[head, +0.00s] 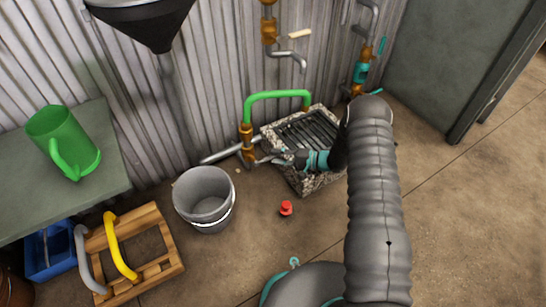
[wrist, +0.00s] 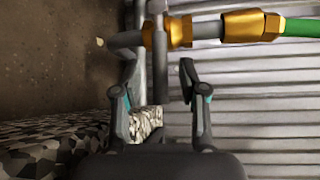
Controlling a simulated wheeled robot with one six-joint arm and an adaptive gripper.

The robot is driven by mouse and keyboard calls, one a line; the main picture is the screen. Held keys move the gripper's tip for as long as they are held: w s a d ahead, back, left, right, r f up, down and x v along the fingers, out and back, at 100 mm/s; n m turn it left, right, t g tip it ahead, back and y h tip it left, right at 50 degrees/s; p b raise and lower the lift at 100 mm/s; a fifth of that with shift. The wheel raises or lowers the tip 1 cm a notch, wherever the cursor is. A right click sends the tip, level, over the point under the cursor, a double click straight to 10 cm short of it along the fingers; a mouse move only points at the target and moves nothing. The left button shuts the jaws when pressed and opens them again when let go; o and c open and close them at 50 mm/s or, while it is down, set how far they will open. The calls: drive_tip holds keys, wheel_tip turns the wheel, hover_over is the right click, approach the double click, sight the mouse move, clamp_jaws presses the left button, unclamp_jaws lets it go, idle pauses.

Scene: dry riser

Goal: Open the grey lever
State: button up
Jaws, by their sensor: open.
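A brass valve (head: 247,155) sits low by the corrugated wall, on a grey pipe with a green hose. It also shows in the wrist view (wrist: 180,32). A straight grey bar (wrist: 159,75), which looks like the grey lever, runs past the brass in the wrist view and its near end lies between my fingers. My gripper (head: 264,158) is beside the valve, above the left edge of the grated drain. In the wrist view my gripper (wrist: 153,82) is open, with a finger on each side of the bar. I cannot tell whether either finger touches it. In the head view the lever is hard to make out.
The stone-sided drain (head: 320,178) is under my gripper. A grey bucket (head: 205,200) stands left of it, and a red knob-like piece (head: 286,208) lies on the floor. The green hose (head: 278,94) arches above. A teal valve (head: 361,73) is on the wall at right.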

drive_tip(key=shift+x, duration=1.05)
clamp_jaws()
